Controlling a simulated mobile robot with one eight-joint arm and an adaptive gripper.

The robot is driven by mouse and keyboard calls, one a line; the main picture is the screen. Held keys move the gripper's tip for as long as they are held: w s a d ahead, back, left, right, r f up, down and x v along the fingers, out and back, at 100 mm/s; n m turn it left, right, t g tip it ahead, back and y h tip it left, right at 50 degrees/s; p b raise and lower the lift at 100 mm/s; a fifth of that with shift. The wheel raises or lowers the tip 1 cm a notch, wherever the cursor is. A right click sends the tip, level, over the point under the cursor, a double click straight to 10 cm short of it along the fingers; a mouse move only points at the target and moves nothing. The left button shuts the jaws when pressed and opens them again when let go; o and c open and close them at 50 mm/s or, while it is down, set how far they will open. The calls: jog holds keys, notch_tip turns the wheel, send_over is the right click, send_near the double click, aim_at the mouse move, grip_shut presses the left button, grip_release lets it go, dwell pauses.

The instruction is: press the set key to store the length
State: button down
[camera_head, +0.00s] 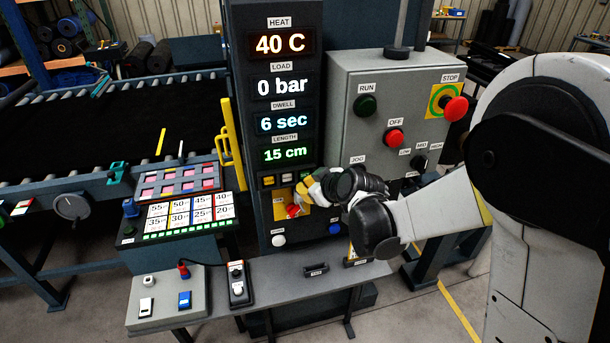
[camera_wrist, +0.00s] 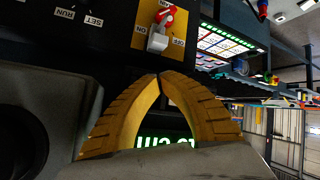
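The dark display panel in the head view shows LENGTH at 15 cm in green (camera_head: 285,155). A row of small keys (camera_head: 268,180) lies just below that readout; I cannot read which one is the set key. My gripper (camera_head: 309,184) is in front of the panel at the right end of this row and partly covers it. In the wrist view its two yellow fingers (camera_wrist: 159,76) meet at the tips, with nothing seen between the tips. They hide the keys there, and part of the green readout (camera_wrist: 165,142) shows between them. I cannot tell whether the tips touch a key.
A red-handled ON/OFF switch on a yellow plate (camera_wrist: 160,30) is close beyond the fingertips, with RUN and SET labels (camera_wrist: 93,20) beside it. The grey control box (camera_head: 390,110) with RUN, OFF and STOP buttons stands at right. A numbered keypad (camera_head: 190,215) is at left.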

jog(key=shift+w, duration=0.15)
jog(key=shift+w+a, duration=0.1)
jog(key=shift+w, duration=0.15)
jog(key=shift+w+a+b, duration=0.1)
jog(key=shift+w+b, duration=0.25)
jog(key=shift+b, duration=0.05)
dwell(0.5)
jog(key=shift+s, duration=0.15)
dwell(0.3)
jog(key=shift+s+d, duration=0.25)
jog(key=shift+s, duration=0.4)
jog(key=shift+s+d+b, duration=0.15)
jog(key=shift+s+d, duration=0.1)
jog(key=shift+s, duration=0.55)
jog(key=shift+s+d+b, duration=0.2)
jog(key=shift+s, duration=0.65)
jog(key=shift+s+d+b, duration=0.15)
jog(key=shift+s+d, duration=0.1)
jog(key=shift+s, duration=0.55)
